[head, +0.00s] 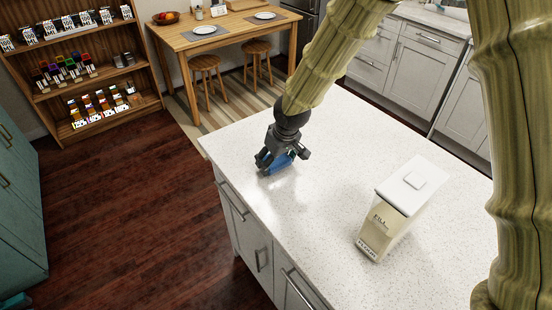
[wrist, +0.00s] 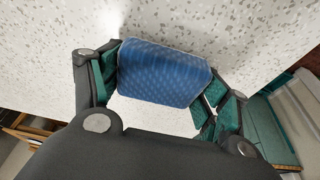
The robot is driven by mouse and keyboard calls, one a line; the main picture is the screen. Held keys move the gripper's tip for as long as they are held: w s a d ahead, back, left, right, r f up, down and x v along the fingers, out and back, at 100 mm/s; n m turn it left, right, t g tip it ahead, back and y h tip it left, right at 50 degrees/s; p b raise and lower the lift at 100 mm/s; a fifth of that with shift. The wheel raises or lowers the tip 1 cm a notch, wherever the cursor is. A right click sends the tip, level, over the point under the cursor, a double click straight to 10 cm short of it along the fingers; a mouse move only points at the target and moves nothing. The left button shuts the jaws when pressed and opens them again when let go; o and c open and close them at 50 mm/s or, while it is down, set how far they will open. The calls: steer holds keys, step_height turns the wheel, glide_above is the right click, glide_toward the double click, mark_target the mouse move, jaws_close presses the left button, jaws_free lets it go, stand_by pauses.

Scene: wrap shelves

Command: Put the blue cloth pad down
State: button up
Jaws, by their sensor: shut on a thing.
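The blue cloth pad (wrist: 163,73) is a folded, textured blue piece held between the two fingers of my gripper (wrist: 160,80) in the wrist view. In the head view my gripper (head: 278,160) is over the far left part of the speckled white countertop (head: 310,215), pointing down. The pad (head: 281,162) shows there as a small blue patch, partly hidden by the fingers. The pad is at or just above the counter surface; I cannot tell whether it touches.
A cream flour container with a white lid (head: 402,205) stands on the counter to the right. Bare counter lies between it and my gripper. The counter's left edge is close to my gripper. A wooden table (head: 225,38) and a shelf (head: 85,70) stand beyond.

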steer(key=shift+f, duration=0.3)
steer(key=o, duration=1.4)
steer(key=shift+c, duration=0.2)
steer(key=shift+r, duration=0.1)
steer(key=shift+r+b, duration=0.3)
steer(key=shift+r, duration=0.3)
steer(key=b+v, duration=0.2)
steer(key=v, duration=0.8)
steer(key=shift+s, duration=0.4)
steer(key=shift+d, duration=0.2)
